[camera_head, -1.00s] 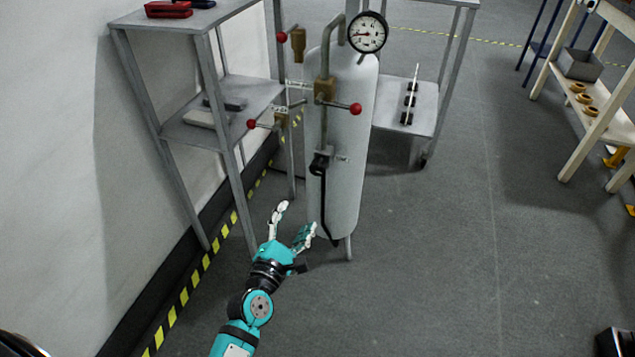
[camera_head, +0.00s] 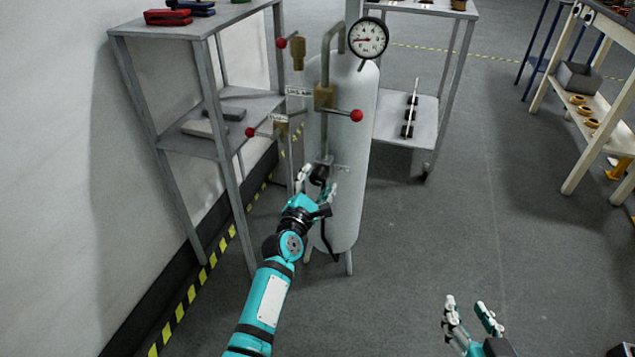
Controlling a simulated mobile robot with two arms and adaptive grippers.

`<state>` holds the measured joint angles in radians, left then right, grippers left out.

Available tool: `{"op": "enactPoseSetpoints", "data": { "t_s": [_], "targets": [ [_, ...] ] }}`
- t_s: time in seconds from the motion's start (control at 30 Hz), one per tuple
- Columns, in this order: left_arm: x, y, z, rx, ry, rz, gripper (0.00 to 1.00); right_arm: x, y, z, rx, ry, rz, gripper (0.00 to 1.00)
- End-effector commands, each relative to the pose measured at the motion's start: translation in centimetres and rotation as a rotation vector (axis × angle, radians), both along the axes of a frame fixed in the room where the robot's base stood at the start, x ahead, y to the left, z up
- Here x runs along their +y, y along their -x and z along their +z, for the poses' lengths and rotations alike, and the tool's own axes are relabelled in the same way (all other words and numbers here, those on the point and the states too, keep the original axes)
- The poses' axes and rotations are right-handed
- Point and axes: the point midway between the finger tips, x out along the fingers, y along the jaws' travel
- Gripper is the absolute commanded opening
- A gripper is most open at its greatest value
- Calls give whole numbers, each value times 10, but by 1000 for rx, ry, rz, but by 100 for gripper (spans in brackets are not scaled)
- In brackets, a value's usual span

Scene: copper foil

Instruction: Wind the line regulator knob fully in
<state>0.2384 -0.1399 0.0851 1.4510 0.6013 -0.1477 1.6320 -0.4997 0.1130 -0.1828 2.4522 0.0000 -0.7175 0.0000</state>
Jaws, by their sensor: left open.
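A tall grey tank (camera_head: 345,215) stands in the middle, with pipework on its front. The line regulator appears to be the black fitting (camera_head: 320,171) low on this pipe; its knob cannot be made out clearly. My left gripper (camera_head: 318,181) is open, its fingers to either side of the black fitting and partly hiding it. I cannot tell whether they touch it. A round gauge (camera_head: 368,38) sits at the top of the tank. My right gripper (camera_head: 466,303) is open and empty over the floor at the lower right, away from the tank.
Red-balled levers on brass valves (camera_head: 324,96) stick out above my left gripper. A metal shelf (camera_head: 190,140) stands close on the left, a grey rack (camera_head: 425,118) behind the tank, and a wooden bench (camera_head: 590,120) at right. The floor (camera_head: 480,220) between is clear.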

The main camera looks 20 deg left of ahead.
Motion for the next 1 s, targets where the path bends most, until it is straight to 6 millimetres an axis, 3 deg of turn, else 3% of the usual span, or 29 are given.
{"op": "enactPoseSetpoints", "data": {
  "t_s": [0.2,0.47,0.9,1.0],
  "targets": [
    [0,-12,0,-1,1,1,63,4,-7,14,-83,-21,5,40],
    [0,-13,1,-1,0,1,63,4,-7,16,-91,-23,5,40],
    [0,-13,0,0,0,0,8,4,-7,15,-89,-21,6,40],
    [0,-13,0,0,-2,0,8,4,-7,15,-89,-21,6,40]
  ]
}}
